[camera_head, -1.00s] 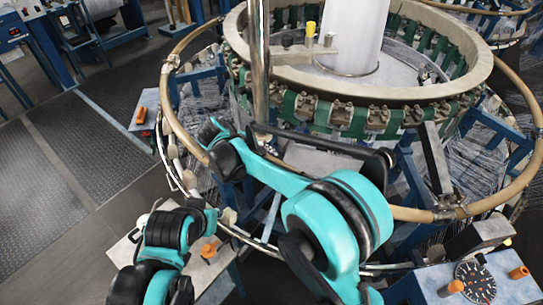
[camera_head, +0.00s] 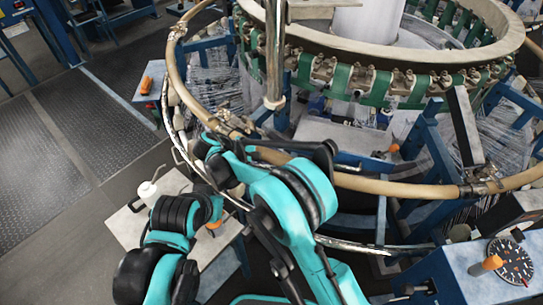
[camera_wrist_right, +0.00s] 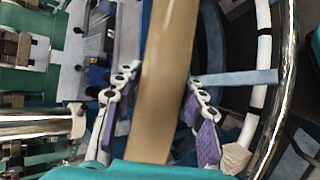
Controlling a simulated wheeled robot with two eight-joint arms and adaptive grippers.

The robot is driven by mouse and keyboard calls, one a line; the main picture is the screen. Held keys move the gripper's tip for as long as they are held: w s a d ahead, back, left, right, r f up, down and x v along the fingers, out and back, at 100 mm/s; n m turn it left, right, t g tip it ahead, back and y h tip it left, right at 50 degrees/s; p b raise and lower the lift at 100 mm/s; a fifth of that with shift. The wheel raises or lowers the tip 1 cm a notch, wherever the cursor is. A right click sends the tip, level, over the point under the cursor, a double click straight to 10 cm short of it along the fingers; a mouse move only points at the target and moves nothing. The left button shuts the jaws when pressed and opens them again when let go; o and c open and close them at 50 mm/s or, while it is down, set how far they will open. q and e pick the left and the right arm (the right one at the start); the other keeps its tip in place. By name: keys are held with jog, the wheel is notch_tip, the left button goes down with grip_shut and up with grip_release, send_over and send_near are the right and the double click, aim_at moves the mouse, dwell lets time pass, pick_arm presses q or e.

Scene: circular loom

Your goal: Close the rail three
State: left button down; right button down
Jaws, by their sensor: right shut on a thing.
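The tan tubular rail (camera_head: 400,187) curves around the front of the circular loom, and its left part (camera_head: 190,98) curves away toward the back. A metal fitting (camera_head: 231,123) sits on it near my right wrist. In the right wrist view the rail (camera_wrist_right: 168,75) runs between the two purple-padded fingers of my right gripper (camera_wrist_right: 163,105), which is shut on it. In the head view my right gripper (camera_head: 222,138) is at the rail's front left, mostly hidden by my arm. I cannot tell from these views whether the rail's ends meet. My left gripper is not seen.
A vertical chrome post (camera_head: 275,55) stands just inside the rail. A panel with a dial (camera_head: 512,262) is at lower right. Patterned floor (camera_head: 50,160) lies open at left.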

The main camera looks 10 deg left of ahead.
jog(key=shift+s+a+f, duration=0.1)
jog(key=shift+s+f, duration=0.05)
jog(key=shift+f, duration=0.35)
jog(key=c, duration=0.9)
grip_release()
jog(key=shift+r, duration=0.1)
notch_tip(320, 180, up, 10)
jog(key=shift+a+f, duration=0.1)
jog(key=r+p+v, duration=0.1)
jog(key=p+v, duration=0.3)
jog(key=v, duration=0.5)
jog(key=shift+d, duration=0.4)
